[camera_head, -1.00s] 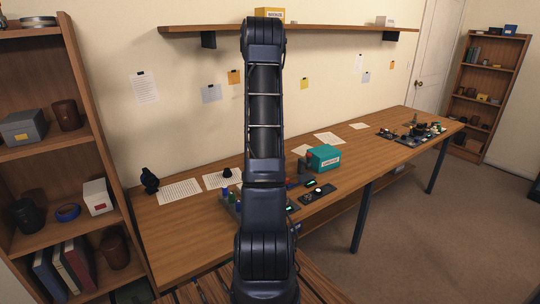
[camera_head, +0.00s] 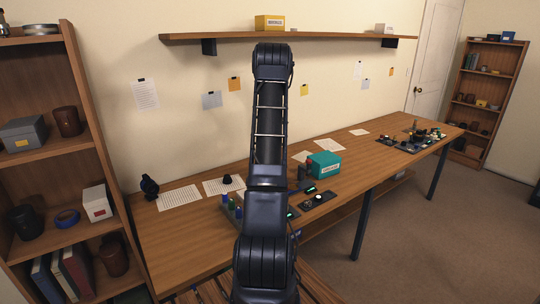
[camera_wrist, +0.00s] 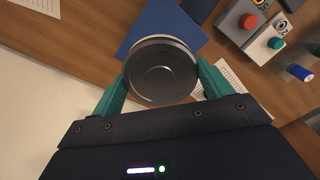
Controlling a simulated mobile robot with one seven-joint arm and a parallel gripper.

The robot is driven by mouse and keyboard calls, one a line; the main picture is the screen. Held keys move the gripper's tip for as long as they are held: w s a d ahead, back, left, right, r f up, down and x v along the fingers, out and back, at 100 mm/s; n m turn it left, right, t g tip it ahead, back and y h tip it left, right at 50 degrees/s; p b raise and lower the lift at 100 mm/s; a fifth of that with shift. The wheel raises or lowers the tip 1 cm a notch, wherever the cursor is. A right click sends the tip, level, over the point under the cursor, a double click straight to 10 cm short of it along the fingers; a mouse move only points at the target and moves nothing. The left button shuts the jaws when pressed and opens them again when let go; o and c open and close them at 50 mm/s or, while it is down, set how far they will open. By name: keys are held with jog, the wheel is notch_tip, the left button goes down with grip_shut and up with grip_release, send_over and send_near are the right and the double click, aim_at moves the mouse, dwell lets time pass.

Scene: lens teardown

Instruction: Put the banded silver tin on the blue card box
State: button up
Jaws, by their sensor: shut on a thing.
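The tin (camera_wrist: 163,72) shows in the wrist view as a round, dark grey top with a paler silvery rim. My gripper (camera_wrist: 162,78) has its two teal fingers on opposite sides of it and is shut on it. A flat blue shape (camera_wrist: 154,22) lies beyond the tin, partly hidden by it; I take it for the blue card box but cannot tell its height. I cannot tell whether the tin touches it. In the head view my arm hides the gripper, the tin and this blue shape.
Grey control boxes with a red knob (camera_wrist: 248,21) and a teal knob (camera_wrist: 276,43) stand to the right in the wrist view. A teal box (camera_head: 324,165) stands on the long bench (camera_head: 400,160). A wall shelf (camera_head: 330,35) runs above. Paper sheets lie on the bench.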

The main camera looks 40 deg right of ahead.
jog(key=shift+f, duration=3.7)
jog(key=shift+f, duration=0.15)
jog(key=o, duration=1.1)
jog(key=shift+c, duration=0.2)
notch_tip(320, 180, up, 12)
jog(key=shift+r, duration=0.1)
jog(key=s+a+r+m+t, duration=0.1)
jog(key=s+a+r, duration=0.4)
jog(key=a, duration=0.4)
jog(key=s+a+r+m+h, duration=0.1)
jog(key=s+a+r+m, duration=0.15)
jog(key=a+r, duration=0.65)
jog(key=s+a+r+t, duration=0.1)
jog(key=s+a+r, duration=0.4)
jog(key=a, duration=0.5)
jog(key=s+a+r+m+t, duration=0.1)
jog(key=s+a+r+m, duration=0.2)
jog(key=s+a, duration=0.95)
jog(key=s+a+f+m, duration=0.1)
jog(key=s+a+f, duration=0.1)
jog(key=s, duration=0.6)
jog(key=s+a+f+m+t+y, duration=0.1)
jog(key=s+a+f, duration=0.1)
jog(key=s+a, duration=0.2)
jog(key=s, duration=0.3)
jog(key=shift+s+a+f+t, duration=0.3)
jog(key=shift+s, duration=0.05)
